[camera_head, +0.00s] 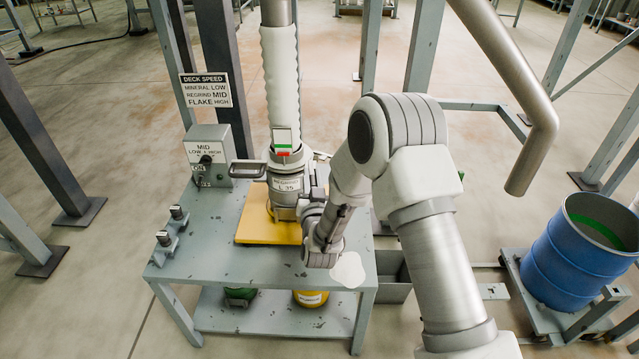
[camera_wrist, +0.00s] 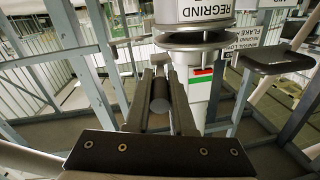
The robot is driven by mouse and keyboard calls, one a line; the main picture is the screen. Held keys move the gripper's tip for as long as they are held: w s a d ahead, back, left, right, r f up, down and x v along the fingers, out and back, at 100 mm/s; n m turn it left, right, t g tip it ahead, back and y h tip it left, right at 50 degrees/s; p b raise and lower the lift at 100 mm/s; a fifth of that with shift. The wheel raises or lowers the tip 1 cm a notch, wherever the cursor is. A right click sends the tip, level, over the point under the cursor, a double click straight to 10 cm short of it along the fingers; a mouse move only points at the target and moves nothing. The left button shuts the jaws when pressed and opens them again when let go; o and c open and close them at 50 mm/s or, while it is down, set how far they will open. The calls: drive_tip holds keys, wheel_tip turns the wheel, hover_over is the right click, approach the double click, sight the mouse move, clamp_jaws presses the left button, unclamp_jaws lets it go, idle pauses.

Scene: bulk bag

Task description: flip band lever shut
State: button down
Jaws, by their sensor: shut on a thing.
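A white ribbed hose (camera_head: 281,80) comes down onto a grey spout labelled REGRIND (camera_head: 285,188), with a dark clamp band (camera_wrist: 192,42) around the joint. My gripper (camera_wrist: 160,78) is at the near side of this band. Its two dark fingers are closed on the grey, round-ended band lever (camera_wrist: 160,103), which points toward the wrist camera. How far the lever stands off the band is hard to tell. In the head view my gripper (camera_head: 312,192) is right of the spout, and my wrist hides the lever. A green, white and red tag (camera_head: 283,141) sits on the hose.
A dark loop handle (camera_head: 247,169) sticks out left of the spout. A selector box (camera_head: 209,155) stands on the grey table (camera_head: 215,262), under a DECK SPEED sign (camera_head: 205,90). A yellow plate (camera_head: 256,222) lies under the spout. A blue drum (camera_head: 575,255) stands right.

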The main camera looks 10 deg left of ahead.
drive_tip(key=m+h+b, duration=0.1)
drive_tip(key=a+m+h, duration=0.1)
drive_tip(key=h, duration=0.1)
drive_tip(key=a+m+h+b, duration=0.1)
drive_tip(key=h, duration=0.1)
drive_tip(key=shift+s+f+t+b, duration=0.15)
drive_tip(key=shift+s+t+b, duration=0.05)
drive_tip(key=shift+t+b, duration=0.1)
drive_tip(key=shift+w+a+m+h+b, duration=0.1)
drive_tip(key=shift+a+m+h+b, duration=0.2)
drive_tip(key=shift+m+h, duration=0.5)
drive_tip(key=shift+a+m+h+b, duration=0.25)
drive_tip(key=shift+m+h, duration=0.25)
drive_tip(key=shift+h, duration=0.6)
drive_tip(key=shift+w+r+h, duration=0.1)
drive_tip(key=shift+r+h, duration=0.15)
drive_tip(key=shift+h, duration=0.05)
drive_tip(key=c, duration=0.8)
unclamp_jaws()
drive_tip(key=shift+o, duration=0.2)
drive_tip(key=shift+a+f, duration=0.1)
drive_tip(key=p+v, duration=0.3)
drive_tip(key=v, duration=1.4)
drive_tip(key=shift+s+r, duration=0.25)
drive_tip(key=shift+r, duration=0.15)
